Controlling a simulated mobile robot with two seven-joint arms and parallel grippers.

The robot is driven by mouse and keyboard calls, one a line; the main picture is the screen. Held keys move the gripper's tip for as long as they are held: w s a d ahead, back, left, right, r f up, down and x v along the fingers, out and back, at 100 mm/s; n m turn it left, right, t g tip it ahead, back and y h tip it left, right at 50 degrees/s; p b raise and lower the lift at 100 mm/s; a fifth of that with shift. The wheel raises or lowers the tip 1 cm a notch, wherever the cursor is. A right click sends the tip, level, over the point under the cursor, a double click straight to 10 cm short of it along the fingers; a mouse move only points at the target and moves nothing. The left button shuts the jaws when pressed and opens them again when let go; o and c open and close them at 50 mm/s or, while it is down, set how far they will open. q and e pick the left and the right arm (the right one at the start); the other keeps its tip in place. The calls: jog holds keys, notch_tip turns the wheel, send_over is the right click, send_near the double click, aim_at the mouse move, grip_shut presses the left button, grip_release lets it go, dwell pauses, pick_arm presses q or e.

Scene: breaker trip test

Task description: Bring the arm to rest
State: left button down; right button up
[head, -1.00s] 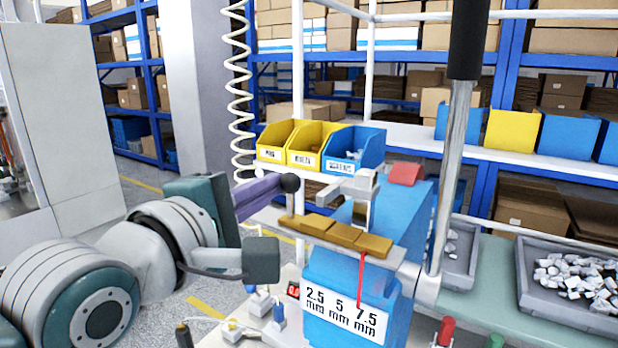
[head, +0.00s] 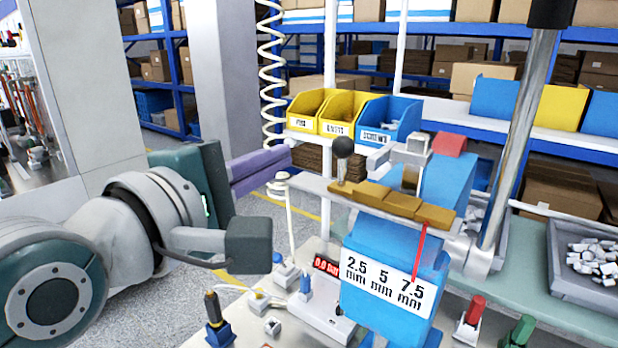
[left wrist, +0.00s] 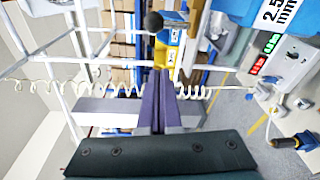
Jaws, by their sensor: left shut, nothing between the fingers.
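My left gripper (head: 288,158) comes in from the left of the head view with its two purple fingers shut and empty. The fingers also show pressed together in the left wrist view (left wrist: 164,85). They point at a black ball knob (head: 342,147) on a slide bar, with a visible gap between in the head view. The knob also shows beyond the fingertips in the left wrist view (left wrist: 153,21). The bar carries brass blocks (head: 388,200) on top of a blue device (head: 385,265) labelled 2.5, 5 and 7.5 mm. My right gripper is not in view.
Yellow bins (head: 340,113) and a blue bin (head: 390,120) stand behind. A steel lever (head: 515,140) rises on the right, beside a grey tray (head: 590,270) of white parts. A coiled white cable hangs behind the gripper.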

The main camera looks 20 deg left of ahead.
pick_arm(q)
jog(key=s+a+f+m+g+y+b, duration=0.1)
jog(key=s+a+f+m+g+y, duration=0.1)
jog(key=s+f+m+g, duration=0.65)
jog(key=s+a+f+m+g+y, duration=0.15)
jog(key=s+f+m+g, duration=0.25)
jog(key=s+f+m, duration=0.85)
jog(key=s+r+p, duration=0.2)
jog(key=r+p, duration=0.6)
jog(key=r, duration=0.2)
jog(key=s+r+n+p, duration=0.1)
jog(key=s+r+p, duration=0.1)
jog(key=r+p, duration=0.5)
notch_tip(320, 180, up, 3)
jog(key=shift+s+a+r+g+p, duration=0.15)
jog(key=shift+s+a+g+p, duration=0.15)
jog(key=shift+a+g+p, duration=0.1)
